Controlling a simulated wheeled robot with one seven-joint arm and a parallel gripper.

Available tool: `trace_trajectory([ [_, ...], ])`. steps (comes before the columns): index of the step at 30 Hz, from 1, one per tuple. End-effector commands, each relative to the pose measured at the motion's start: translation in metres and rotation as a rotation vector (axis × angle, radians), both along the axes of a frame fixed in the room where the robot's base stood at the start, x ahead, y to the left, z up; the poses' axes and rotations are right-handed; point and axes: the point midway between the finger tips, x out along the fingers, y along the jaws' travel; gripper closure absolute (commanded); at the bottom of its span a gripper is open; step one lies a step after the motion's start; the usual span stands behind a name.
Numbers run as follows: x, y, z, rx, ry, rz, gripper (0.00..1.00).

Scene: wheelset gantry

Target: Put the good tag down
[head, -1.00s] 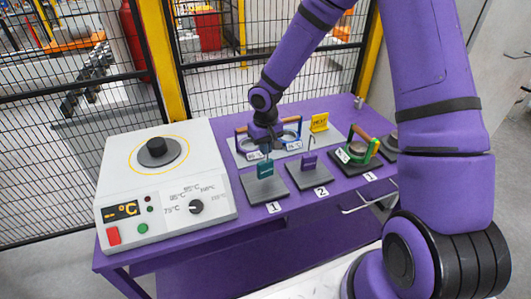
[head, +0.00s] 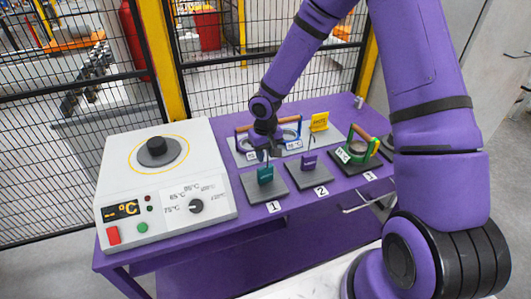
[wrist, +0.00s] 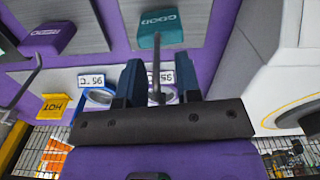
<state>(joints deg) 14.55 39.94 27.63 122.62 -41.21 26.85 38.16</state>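The good tag, a teal block marked GOOD (wrist: 158,28) with a thin upright stem, is at the grey pad numbered 1 (head: 272,192); in the head view the teal tag (head: 265,175) appears to rest on the pad. My gripper (head: 266,148) is right above it, pointing down. In the wrist view my gripper's two dark fingers (wrist: 160,88) stand apart on either side of the stem, with a gap on each side. The fingertips are small and dark in the head view.
A purple tag (head: 309,161) stands on pad 2 (head: 314,178). A ring with an orange and green handle (head: 358,148) is on pad 3. A white heater box (head: 205,160) stands left.

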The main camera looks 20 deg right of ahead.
Motion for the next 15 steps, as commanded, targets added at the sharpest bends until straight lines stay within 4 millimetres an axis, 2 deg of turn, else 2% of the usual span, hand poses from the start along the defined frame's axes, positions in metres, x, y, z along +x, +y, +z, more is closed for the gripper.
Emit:
trace_trajectory([
  [5,0.001,0.0,0.011,-0.001,-0.002,-0.001,0.68],
  [15,0.001,-0.001,0.076,-0.001,-0.005,-0.002,0.68],
])
